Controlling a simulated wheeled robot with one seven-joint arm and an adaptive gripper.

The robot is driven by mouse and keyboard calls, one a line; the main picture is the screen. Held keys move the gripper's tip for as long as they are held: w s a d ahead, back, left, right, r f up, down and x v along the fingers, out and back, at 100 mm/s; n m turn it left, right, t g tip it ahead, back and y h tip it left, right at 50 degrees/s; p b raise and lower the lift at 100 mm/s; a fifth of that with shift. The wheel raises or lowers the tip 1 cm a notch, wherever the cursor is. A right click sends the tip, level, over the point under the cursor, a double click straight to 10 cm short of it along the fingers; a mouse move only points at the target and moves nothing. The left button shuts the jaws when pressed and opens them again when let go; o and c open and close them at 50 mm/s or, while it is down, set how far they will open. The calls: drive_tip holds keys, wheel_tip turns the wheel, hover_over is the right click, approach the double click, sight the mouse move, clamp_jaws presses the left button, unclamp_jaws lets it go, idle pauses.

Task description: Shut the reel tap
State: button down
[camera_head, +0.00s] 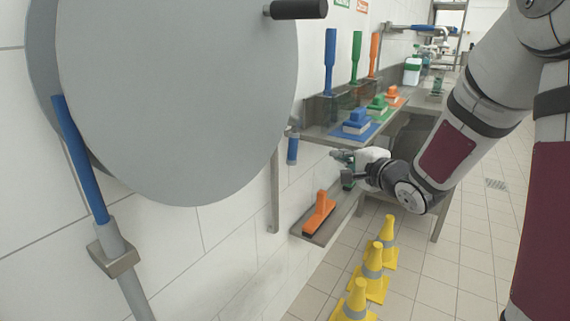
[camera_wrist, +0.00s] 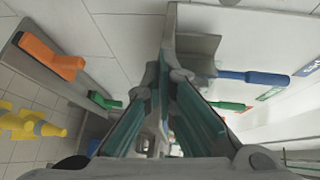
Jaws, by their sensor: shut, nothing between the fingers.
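A large grey hose reel (camera_head: 190,90) fills the left of the head view. A small blue lever (camera_head: 292,149) hangs on a wall fitting just right of the reel's edge; it looks like the reel tap, pointing down. My gripper (camera_head: 340,156) is shut and empty, to the right of the blue lever and apart from it. In the wrist view my gripper's fingers (camera_wrist: 166,76) lie close together with nothing held. I cannot make out the tap in the wrist view.
A shelf (camera_head: 330,134) with brushes and coloured pads is above my gripper. A lower shelf (camera_head: 312,236) holds an orange brush (camera_head: 319,213). Several yellow cones (camera_head: 371,270) stand on the floor.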

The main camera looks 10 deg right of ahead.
sight(293, 149)
drive_tip(key=w+a+f+m+y+b, duration=0.1)
drive_tip(key=w+a+f+b, duration=0.1)
drive_tip(key=w+a+b, duration=0.2)
drive_tip(key=shift+w+a, duration=1.05)
drive_tip(key=shift+w, duration=1)
